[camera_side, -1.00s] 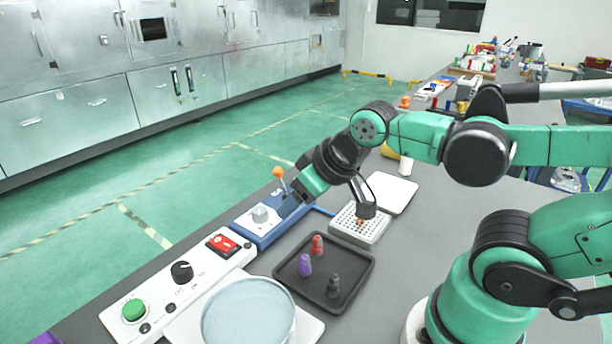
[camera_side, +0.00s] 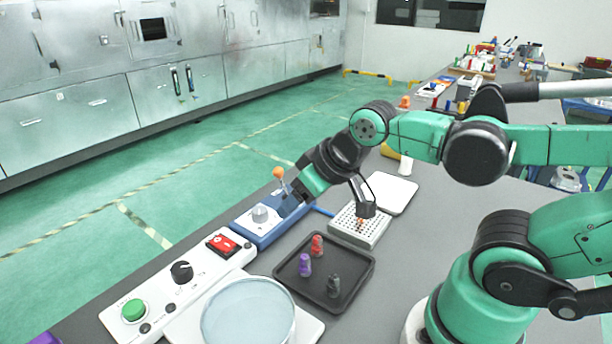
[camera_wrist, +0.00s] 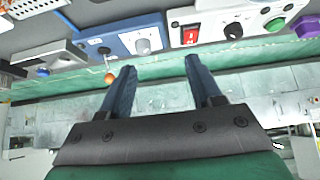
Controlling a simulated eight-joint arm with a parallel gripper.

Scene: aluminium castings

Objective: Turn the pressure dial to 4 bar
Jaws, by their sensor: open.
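A blue box (camera_side: 268,226) with a pale plate and a grey-white round knob (camera_side: 260,214) stands at the table's left edge. The knob also shows in the wrist view (camera_wrist: 142,46), just beyond my fingertips. A black knob (camera_side: 182,272) sits on the white panel nearer the camera, also in the wrist view (camera_wrist: 233,31). I cannot read either scale, or tell for certain which knob is the pressure dial. My gripper (camera_wrist: 161,65) is open and empty. In the side view my gripper (camera_side: 291,201) is over the far end of the blue box, apart from the grey-white knob.
An orange-balled lever (camera_side: 278,173) rises at the blue box's far end, close to my gripper. The white panel carries a red switch (camera_side: 222,243) and green button (camera_side: 133,309). A black tray (camera_side: 345,292) holds small figures. A perforated block (camera_side: 374,237) stands behind it.

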